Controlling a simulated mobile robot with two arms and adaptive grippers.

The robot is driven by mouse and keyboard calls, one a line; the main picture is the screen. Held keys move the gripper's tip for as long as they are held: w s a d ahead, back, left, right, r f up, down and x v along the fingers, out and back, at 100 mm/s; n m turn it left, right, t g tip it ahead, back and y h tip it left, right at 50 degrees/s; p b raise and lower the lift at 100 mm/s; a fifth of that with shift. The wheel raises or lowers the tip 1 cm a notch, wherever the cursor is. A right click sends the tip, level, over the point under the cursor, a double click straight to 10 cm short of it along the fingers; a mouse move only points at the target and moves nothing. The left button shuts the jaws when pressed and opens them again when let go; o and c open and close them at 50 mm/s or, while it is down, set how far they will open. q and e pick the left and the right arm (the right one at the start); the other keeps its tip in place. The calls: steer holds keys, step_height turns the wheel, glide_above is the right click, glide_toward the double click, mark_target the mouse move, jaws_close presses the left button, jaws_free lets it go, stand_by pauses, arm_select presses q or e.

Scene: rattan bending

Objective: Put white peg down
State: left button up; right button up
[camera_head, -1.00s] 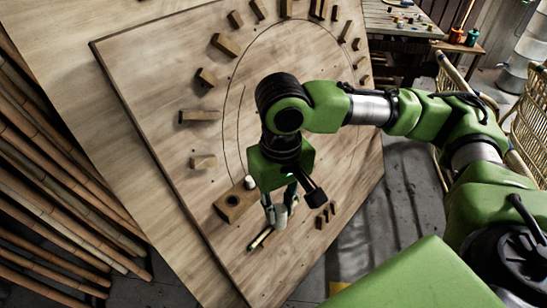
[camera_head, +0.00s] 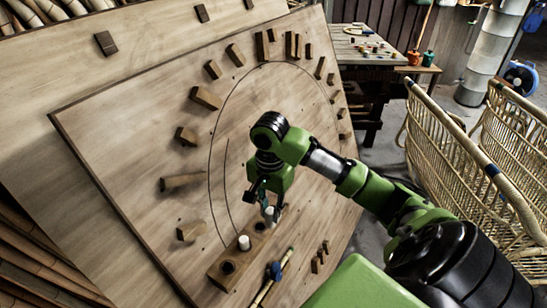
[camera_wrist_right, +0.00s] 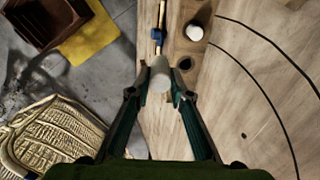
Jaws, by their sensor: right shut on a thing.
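My right gripper (camera_head: 266,203) is shut on a white peg (camera_head: 269,214), held upright near the far end of a wooden block with holes (camera_head: 217,279). In the wrist view the right gripper (camera_wrist_right: 160,82) has the white peg (camera_wrist_right: 159,88) between its fingertips, beside an empty hole of the block (camera_wrist_right: 187,48). I cannot tell whether the held peg touches anything. A second white peg (camera_head: 244,242) stands in the block's middle; it also shows in the wrist view (camera_wrist_right: 194,33). The near hole (camera_head: 228,267) is empty. My left gripper is not in view.
A thin stick (camera_head: 283,262) with a blue piece (camera_head: 275,270) lies beside the block. Several small wooden blocks (camera_head: 206,97) form an arc on the large board (camera_head: 130,130). Rattan chairs (camera_head: 450,140) stand at the right. The board's middle is clear.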

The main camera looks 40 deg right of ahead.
steer(key=s+d+f+m, duration=0.1)
steer(key=d+m, duration=0.1)
steer(key=d, duration=0.1)
steer(key=b, duration=0.2)
glide_above(275, 202)
steer(key=s+a, duration=0.2)
step_height(275, 202, down, 10)
step_height(275, 202, down, 4)
steer(key=shift+a+r, duration=0.1)
steer(key=shift+r, duration=0.15)
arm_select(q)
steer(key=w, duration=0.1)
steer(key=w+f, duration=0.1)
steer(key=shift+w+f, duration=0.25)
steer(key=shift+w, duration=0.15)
arm_select(e)
steer(key=o, duration=0.9)
steer(key=shift+f, duration=0.15)
